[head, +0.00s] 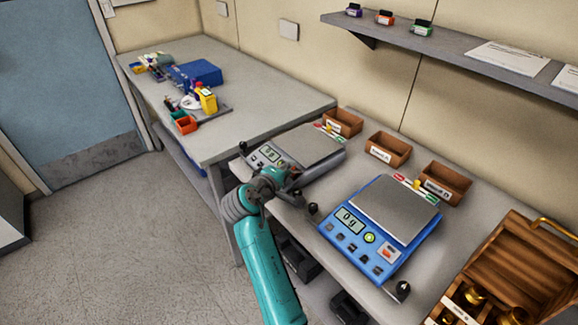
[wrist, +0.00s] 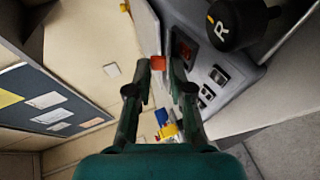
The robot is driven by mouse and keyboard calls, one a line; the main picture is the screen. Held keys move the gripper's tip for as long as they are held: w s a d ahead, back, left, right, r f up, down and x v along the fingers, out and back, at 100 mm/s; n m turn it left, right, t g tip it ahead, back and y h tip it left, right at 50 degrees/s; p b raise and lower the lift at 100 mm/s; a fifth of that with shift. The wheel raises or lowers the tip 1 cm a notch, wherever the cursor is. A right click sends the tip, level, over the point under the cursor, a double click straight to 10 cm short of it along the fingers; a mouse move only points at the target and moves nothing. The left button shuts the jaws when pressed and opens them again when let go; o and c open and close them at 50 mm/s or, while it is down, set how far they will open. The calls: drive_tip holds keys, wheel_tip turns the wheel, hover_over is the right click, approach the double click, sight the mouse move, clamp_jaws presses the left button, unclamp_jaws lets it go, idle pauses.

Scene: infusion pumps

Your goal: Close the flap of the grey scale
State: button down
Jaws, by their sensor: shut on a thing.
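The grey scale (head: 305,143) stands on the bench with its display facing the front. My gripper (head: 283,176) is at its front edge and covers part of its front panel. In the wrist view, my gripper (wrist: 160,65) has its fingertips close together beside the scale's panel (wrist: 205,50). A small orange-red piece (wrist: 158,63) shows between the fingertips and appears to be the flap. A dark recess with red inside (wrist: 183,49) is just right of it. The flap's hinge and exact angle cannot be made out.
A blue scale (head: 372,232) stands to the right. Several brown bins (head: 388,150) line the back. A wooden box (head: 510,270) is at the right front. A black knob marked R (wrist: 238,22) is close to the grey scale. The left table (head: 250,95) holds a blue box (head: 195,73).

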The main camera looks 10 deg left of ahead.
drive_tip(key=shift+s+a+f+t, duration=0.1)
drive_tip(key=shift+f+t, duration=0.15)
drive_tip(key=shift+t, duration=0.05)
drive_tip(key=shift+h, duration=0.3)
drive_tip(key=c, duration=1.1)
unclamp_jaws()
drive_tip(key=shift+f, duration=0.1)
